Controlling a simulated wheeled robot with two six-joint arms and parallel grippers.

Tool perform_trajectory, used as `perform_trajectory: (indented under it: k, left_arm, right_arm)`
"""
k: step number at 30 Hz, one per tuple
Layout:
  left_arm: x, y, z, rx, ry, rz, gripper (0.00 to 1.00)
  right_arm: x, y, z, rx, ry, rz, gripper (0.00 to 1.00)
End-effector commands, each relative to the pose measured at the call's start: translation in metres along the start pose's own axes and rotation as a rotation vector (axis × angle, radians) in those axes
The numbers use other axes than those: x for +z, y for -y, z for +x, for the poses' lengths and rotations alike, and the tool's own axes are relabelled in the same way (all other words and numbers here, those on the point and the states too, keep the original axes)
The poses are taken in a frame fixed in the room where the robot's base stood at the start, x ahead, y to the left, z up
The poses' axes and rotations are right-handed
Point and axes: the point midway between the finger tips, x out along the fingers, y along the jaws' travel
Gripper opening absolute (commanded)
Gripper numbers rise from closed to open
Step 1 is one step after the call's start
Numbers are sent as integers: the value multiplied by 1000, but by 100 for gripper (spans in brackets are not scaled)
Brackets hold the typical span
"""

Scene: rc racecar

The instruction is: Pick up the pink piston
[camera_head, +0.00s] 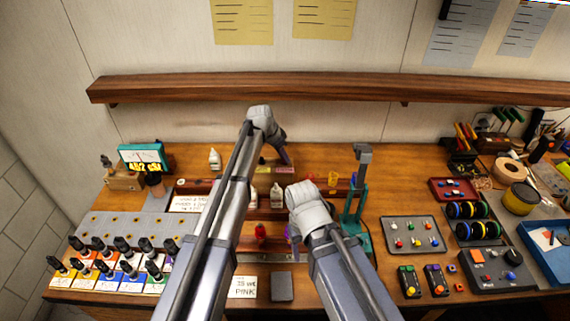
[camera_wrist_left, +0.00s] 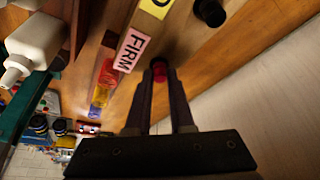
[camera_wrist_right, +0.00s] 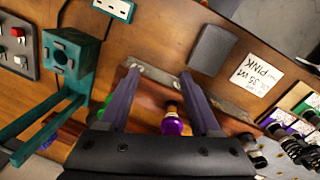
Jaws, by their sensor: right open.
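The piston (camera_wrist_left: 160,73) in the left wrist view looks reddish-pink with a dark top. It is between the fingertips of my left gripper (camera_wrist_left: 160,68), whose fingers are close together and seem to touch it on both sides. It is beside the pink FIRM label (camera_wrist_left: 132,50). In the head view my left gripper (camera_head: 284,160) is at the back of the table and hides the piston. My right gripper (camera_wrist_right: 158,85) is open over a purple part with a gold-coloured stem (camera_wrist_right: 172,122). That part is between the fingers but lower, and apart from them.
A teal stand (camera_head: 357,215) rises just right of my right arm. A red part (camera_head: 260,232) stands between my arms. White bottles (camera_head: 277,196) stand in the middle rack. A dark block (camera_head: 282,287) and a PINK note (camera_head: 244,287) lie at the front. A shelf (camera_head: 330,88) spans the wall.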

Motion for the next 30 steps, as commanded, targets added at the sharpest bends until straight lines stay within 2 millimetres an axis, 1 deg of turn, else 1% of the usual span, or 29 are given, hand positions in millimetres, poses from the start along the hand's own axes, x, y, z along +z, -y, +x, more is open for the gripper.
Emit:
perform_trajectory:
  k: [1,4,5,22,26,30]
  left_arm:
    - [0,0,0,0,0,0,12]
    - [0,0,0,0,0,0,0]
    - [0,0,0,0,0,0,0]
    - [-1,0,-2,0,0,0,0]
    - [-3,0,-8,0,0,0,0]
    - [-9,0,-22,0,0,0,0]
  right_arm:
    - [0,0,0,0,0,0,64]
    - [0,0,0,0,0,0,64]
    - [0,0,0,0,0,0,64]
    - [0,0,-2,0,0,0,64]
    - [0,-1,-9,0,0,1,64]
    - [1,-2,-23,-1,0,2,64]
